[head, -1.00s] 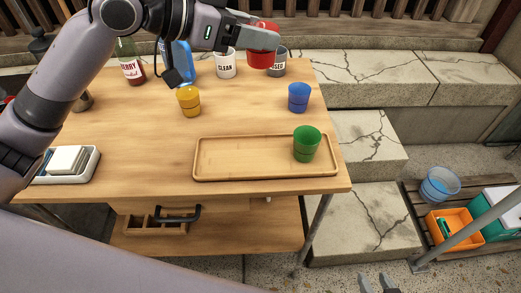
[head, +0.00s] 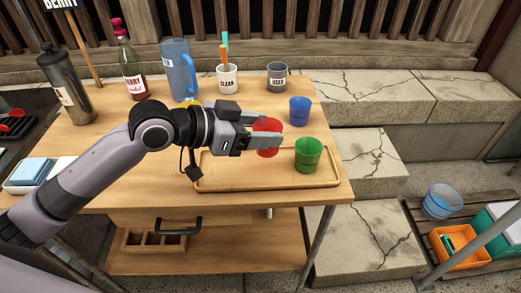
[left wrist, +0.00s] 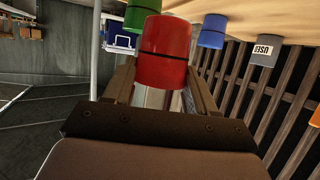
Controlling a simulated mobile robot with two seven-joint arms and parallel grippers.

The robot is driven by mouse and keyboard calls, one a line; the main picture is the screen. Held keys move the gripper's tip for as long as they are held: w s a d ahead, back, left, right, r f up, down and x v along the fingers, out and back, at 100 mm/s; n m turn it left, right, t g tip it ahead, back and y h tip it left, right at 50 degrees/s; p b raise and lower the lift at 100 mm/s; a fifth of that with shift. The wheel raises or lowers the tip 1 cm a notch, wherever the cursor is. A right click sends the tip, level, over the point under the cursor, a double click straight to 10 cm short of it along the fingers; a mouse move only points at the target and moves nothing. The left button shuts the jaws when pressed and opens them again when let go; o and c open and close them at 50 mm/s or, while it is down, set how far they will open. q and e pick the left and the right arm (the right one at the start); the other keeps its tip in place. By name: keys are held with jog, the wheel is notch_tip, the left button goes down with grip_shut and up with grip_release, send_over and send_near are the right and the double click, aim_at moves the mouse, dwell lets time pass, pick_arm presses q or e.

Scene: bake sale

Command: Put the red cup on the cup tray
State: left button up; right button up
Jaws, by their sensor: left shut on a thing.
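The red cup (head: 267,125) is held between the fingers of my left gripper (head: 271,130), which is shut on it. In the head view it appears over the back edge of the wooden cup tray (head: 265,184); I cannot tell its exact height. In the left wrist view the red cup (left wrist: 163,52) fills the space between the fingers. The green cup (head: 308,155) stands on the tray's right part. The blue cup (head: 299,110) stands on the table behind it. The yellow cup (head: 190,102) is mostly hidden behind my left arm. My right gripper is not in view.
A blue pitcher (head: 180,72), a berry bottle (head: 131,68), a CLEAN mug (head: 227,80) holding utensils and a USED mug (head: 277,77) stand along the table's back. The tray's middle looks bare. An orange crate (head: 458,248) sits low at right.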

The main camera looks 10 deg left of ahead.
pick_arm(q)
jog(key=shift+f, duration=2.6)
jog(key=shift+f+b, duration=0.2)
jog(key=shift+b, duration=0.15)
jog(key=o, duration=1)
jog(key=shift+o, duration=0.2)
jog(key=shift+r, duration=0.15)
jog(key=shift+a+r, duration=0.1)
jog(key=v, duration=1.1)
jog(key=shift+s+a+b, duration=0.25)
jog(key=shift+s+b, duration=0.05)
jog(key=shift+s, duration=0.05)
